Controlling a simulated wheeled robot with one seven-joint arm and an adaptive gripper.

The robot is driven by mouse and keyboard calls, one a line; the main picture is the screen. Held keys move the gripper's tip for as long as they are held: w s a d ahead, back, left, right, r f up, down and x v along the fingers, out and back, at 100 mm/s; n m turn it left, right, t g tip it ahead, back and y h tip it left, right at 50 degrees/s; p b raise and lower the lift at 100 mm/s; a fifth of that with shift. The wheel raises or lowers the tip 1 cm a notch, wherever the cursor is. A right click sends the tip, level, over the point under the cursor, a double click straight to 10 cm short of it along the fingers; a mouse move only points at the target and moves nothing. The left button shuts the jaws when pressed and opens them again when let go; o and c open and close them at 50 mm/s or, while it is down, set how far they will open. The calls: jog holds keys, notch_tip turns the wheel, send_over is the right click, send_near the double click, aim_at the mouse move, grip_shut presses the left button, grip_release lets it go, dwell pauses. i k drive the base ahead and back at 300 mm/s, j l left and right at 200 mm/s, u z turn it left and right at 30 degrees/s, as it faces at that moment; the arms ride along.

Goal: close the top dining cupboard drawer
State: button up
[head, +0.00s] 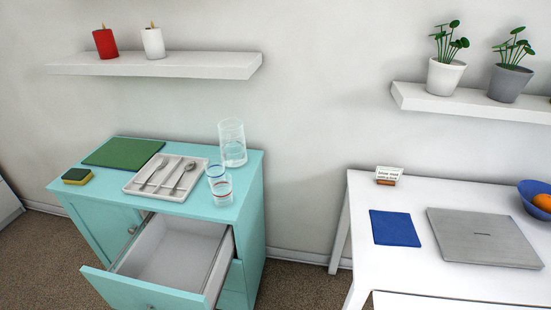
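The dining cupboard (254,215) is turquoise and stands against the wall at the left in the head view. Its top drawer (148,294) is pulled well out toward the camera. The drawer's white inside (172,250) shows and looks empty. A small round knob at the bottom edge of the picture is on the drawer front. Part of a lower drawer front shows to the right, below the open drawer. My gripper is not in view.
On the cupboard top are a cutlery tray (131,187), a green mat (123,152), a sponge (77,176), a glass (220,186) and a clear jug (232,143). A white table (390,270) stands to the right. Carpet (310,288) shows between them.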

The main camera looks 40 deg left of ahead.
aim_at(176, 263)
jog(key=u, duration=2.3)
